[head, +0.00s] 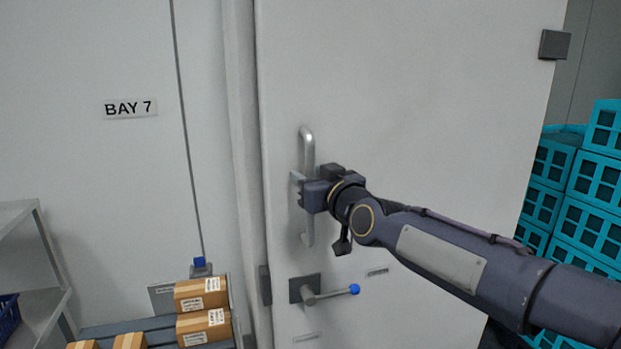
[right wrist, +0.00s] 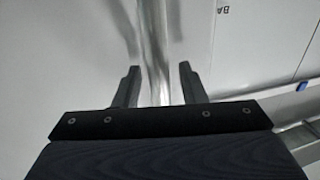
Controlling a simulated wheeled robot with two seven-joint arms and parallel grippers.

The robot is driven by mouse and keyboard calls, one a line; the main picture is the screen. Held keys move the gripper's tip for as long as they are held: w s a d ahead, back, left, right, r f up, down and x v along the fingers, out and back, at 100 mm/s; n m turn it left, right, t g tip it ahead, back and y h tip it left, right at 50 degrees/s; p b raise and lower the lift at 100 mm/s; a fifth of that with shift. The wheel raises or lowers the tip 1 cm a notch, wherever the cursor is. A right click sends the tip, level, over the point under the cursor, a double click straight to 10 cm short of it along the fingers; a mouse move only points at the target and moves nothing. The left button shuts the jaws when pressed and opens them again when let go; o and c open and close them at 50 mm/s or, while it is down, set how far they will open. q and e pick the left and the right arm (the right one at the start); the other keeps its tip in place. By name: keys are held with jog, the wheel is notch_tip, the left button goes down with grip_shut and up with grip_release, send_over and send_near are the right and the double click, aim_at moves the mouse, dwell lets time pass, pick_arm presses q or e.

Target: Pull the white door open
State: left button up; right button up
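The white door (head: 430,110) fills the middle of the head view. A vertical metal bar handle (head: 307,145) is fixed near its left edge, and below it is a lever with a blue knob (head: 353,290). My right gripper (head: 302,188) is at the middle of the bar. In the right wrist view the handle (right wrist: 153,40) runs between the two fingers of the right gripper (right wrist: 158,82), with a gap on each side, so the gripper is open around it. I cannot tell whether the door stands slightly ajar. My left gripper is not in view.
Stacked teal crates (head: 590,200) stand at the right, close to my right arm. Cardboard boxes (head: 203,327) lie on a surface at the lower left, beside a grey shelf (head: 40,300). A BAY 7 sign (head: 130,108) is on the left wall.

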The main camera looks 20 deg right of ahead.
grip_shut()
